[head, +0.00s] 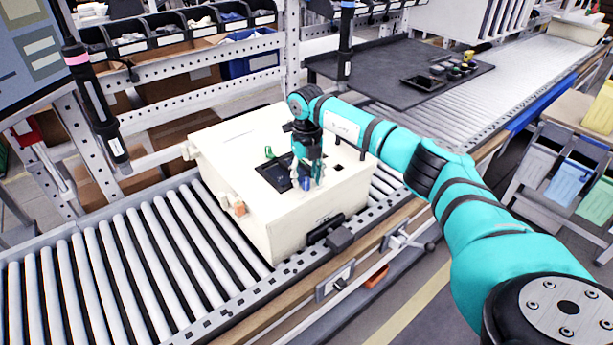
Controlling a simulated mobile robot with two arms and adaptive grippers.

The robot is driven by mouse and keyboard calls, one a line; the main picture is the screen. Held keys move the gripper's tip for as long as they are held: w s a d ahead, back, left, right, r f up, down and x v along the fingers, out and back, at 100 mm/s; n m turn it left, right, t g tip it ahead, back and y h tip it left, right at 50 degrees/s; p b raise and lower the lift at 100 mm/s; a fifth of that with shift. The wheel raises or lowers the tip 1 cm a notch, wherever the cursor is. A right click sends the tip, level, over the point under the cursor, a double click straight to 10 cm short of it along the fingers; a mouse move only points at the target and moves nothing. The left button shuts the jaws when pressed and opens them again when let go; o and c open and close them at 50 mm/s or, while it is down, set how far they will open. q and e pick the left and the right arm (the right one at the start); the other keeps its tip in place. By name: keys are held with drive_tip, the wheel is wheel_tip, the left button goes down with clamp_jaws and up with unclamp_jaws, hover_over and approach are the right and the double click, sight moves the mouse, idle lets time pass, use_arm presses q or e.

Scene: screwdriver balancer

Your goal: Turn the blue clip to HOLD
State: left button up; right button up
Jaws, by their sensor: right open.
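The blue clip (305,184) is a small blue piece on top of the cream box (225,150), at the right edge of a dark recessed panel (272,177). My right gripper (307,178) points down over the blue clip, with its fingers open around or just beside it. I cannot tell whether the fingers touch the clip. The fingers partly cover the clip, and its turn position and any HOLD mark are too small to read. My left gripper is not in view.
The box sits on a roller conveyor (120,250). A small green piece (269,152) stands on its top. A dark screwdriver (95,105) hangs at the left and another (346,40) hangs behind the box. A grey mat with small parts (370,65) lies behind my right arm.

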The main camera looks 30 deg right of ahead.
sight(307, 178)
wheel_tip(307, 178, up, 12)
idle(0.6)
